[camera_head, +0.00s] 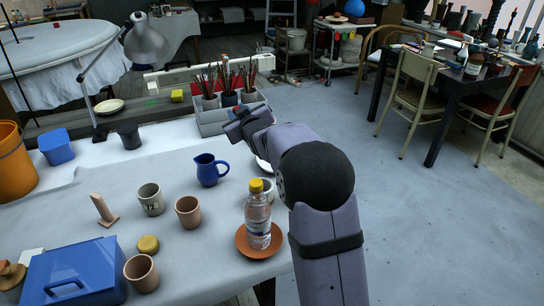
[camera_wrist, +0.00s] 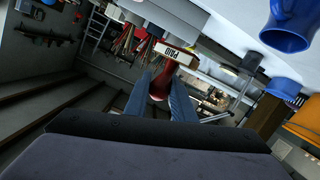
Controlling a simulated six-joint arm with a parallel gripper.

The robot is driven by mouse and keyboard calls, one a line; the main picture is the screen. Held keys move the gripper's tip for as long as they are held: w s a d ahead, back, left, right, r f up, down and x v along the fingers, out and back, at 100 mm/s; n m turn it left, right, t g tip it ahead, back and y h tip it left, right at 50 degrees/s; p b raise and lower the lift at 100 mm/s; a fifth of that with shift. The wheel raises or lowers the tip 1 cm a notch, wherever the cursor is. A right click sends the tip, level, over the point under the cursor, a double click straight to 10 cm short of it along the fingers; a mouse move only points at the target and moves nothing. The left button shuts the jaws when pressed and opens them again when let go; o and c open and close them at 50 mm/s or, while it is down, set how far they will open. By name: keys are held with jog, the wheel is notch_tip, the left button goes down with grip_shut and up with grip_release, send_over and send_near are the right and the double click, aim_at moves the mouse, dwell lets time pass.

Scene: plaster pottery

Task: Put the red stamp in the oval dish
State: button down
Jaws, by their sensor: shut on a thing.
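My gripper (camera_wrist: 161,88) is shut on the red stamp (camera_wrist: 176,55). In the wrist view the stamp's dark red handle is between the two blue fingers, and its pale label with dark lettering points away from me. In the head view my gripper (camera_head: 236,120) is raised in front of the grey pot carrier; the stamp is barely distinguishable there. A white dish (camera_head: 262,164) shows only its edge beside my forearm, which hides the rest. A cream dish (camera_head: 109,106) lies further back left. I cannot tell which one is oval.
A blue jug (camera_head: 208,170) stands left of my arm. A bottle (camera_head: 258,216) stands on a terracotta saucer (camera_head: 241,246) close to my arm. Several cups and a blue box (camera_head: 75,274) fill the front left. Brushes stand in the grey carrier (camera_head: 210,127). Bare table lies around the jug.

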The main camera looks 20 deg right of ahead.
jog(key=d+f+y+p, duration=0.1)
jog(key=d+f+p, duration=0.3)
jog(key=d, duration=1)
jog(key=shift+n, duration=0.4)
jog(key=shift+f+b, duration=0.7)
jog(key=shift+f, duration=4.6)
jog(key=shift+f, duration=0.1)
jog(key=c, duration=1.5)
grip_release()
jog(key=shift+r, duration=0.2)
jog(key=shift+b+v, duration=0.6)
jog(key=shift+v, duration=5.4)
